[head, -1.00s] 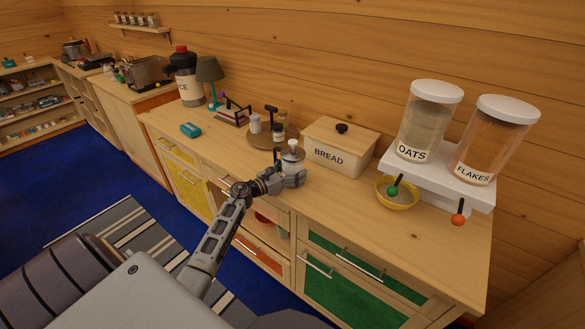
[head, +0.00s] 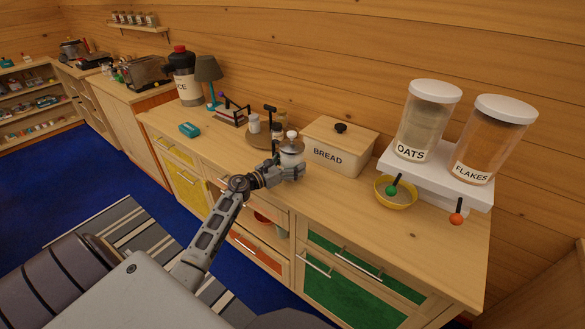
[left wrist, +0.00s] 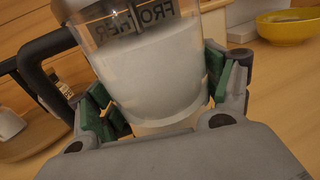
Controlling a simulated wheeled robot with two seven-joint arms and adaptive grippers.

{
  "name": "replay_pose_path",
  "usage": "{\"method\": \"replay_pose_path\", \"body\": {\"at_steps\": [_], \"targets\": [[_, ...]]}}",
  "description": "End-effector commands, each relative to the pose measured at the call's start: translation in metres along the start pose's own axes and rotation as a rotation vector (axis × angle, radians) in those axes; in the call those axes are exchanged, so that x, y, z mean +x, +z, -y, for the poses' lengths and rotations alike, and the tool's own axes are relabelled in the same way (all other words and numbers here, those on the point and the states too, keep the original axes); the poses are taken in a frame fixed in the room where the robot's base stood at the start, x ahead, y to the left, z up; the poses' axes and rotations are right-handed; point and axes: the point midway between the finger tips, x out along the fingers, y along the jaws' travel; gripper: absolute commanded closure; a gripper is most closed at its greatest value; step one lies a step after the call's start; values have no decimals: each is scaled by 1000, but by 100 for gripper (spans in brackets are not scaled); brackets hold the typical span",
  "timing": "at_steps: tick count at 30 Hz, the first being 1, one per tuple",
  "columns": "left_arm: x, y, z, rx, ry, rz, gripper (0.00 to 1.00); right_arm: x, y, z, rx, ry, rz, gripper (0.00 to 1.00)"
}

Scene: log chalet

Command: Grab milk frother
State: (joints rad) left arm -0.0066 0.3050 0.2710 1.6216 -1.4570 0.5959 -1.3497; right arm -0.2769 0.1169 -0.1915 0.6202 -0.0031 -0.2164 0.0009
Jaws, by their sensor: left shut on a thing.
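The frother is upright or nearly so over the counter, left of the bread box. I cannot tell whether its base is off the counter. My right gripper is not in view.
The wooden bread box (head: 338,146) stands just right of the frother. A round board (head: 257,140) with small jars is behind left. A yellow bowl (head: 396,192) and the OATS and FLAKES dispensers (head: 428,122) stand further right. The front right counter is clear.

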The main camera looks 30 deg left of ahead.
Motion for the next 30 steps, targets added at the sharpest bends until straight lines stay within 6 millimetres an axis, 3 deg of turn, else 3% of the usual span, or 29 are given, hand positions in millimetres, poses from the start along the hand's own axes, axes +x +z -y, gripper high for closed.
{"method": "replay_pose_path", "body": {"at_steps": [8,15,30], "targets": [[0,40,0,6,-2,4,66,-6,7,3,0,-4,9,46],[0,63,0,4,-1,4,66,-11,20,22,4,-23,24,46],[0,70,0,2,0,4,66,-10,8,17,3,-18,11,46]]}}
